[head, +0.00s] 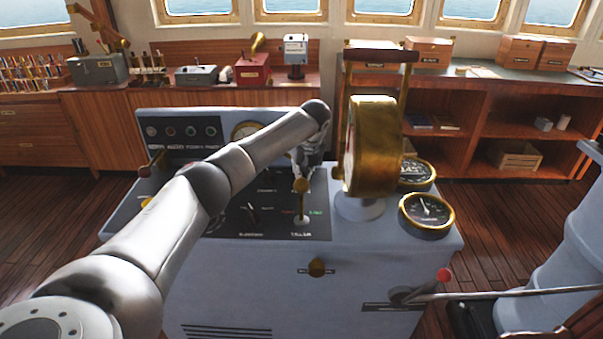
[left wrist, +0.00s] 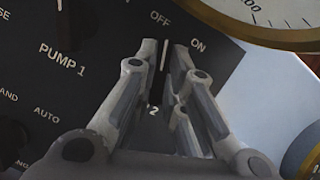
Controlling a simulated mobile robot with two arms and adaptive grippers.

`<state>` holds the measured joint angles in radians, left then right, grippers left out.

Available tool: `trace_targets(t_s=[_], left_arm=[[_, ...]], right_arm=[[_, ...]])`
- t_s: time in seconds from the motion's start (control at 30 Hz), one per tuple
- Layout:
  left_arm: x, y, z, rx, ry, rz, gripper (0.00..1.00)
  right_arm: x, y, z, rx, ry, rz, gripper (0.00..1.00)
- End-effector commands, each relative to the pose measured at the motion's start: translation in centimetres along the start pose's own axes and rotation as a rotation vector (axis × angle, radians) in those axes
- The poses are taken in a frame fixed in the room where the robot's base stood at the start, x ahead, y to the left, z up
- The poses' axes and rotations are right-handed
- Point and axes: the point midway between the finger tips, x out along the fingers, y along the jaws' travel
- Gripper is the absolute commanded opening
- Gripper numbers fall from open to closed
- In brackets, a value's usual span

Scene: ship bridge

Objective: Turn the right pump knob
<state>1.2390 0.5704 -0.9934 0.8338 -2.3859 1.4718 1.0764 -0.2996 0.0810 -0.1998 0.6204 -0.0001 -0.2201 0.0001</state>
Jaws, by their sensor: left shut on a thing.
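The right pump knob (left wrist: 164,56) is a dark knob with a white pointer line on the black panel (left wrist: 110,22). In the head view my left gripper (head: 307,163) is at the back of the console's panel, and my arm hides the knob. A "2" shows between the fingers. My right gripper is not in view.
A small brass lever (head: 301,190) stands just in front of the gripper. A red-tipped lever (head: 442,276) is at the front right.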

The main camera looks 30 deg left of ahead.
Motion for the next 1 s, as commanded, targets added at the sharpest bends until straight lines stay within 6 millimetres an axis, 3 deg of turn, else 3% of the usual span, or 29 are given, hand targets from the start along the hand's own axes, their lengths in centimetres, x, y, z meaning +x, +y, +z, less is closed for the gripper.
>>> trace_targets(t_s=[0.33,0.9,0.93,1.0], left_arm=[[-0.04,-0.15,0.12,-0.137,-0.003,0.054,0.00],[-0.12,-0.14,0.18,-0.166,-0.002,0.064,0.00],[-0.12,-0.14,0.18,-0.166,-0.002,0.064,0.15],[-0.11,-0.14,0.16,-0.165,-0.002,0.064,0.24]], right_arm=[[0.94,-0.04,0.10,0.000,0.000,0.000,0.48],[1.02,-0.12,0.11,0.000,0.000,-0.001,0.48],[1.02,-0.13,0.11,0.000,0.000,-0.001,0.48],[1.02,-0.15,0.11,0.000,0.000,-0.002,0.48]])
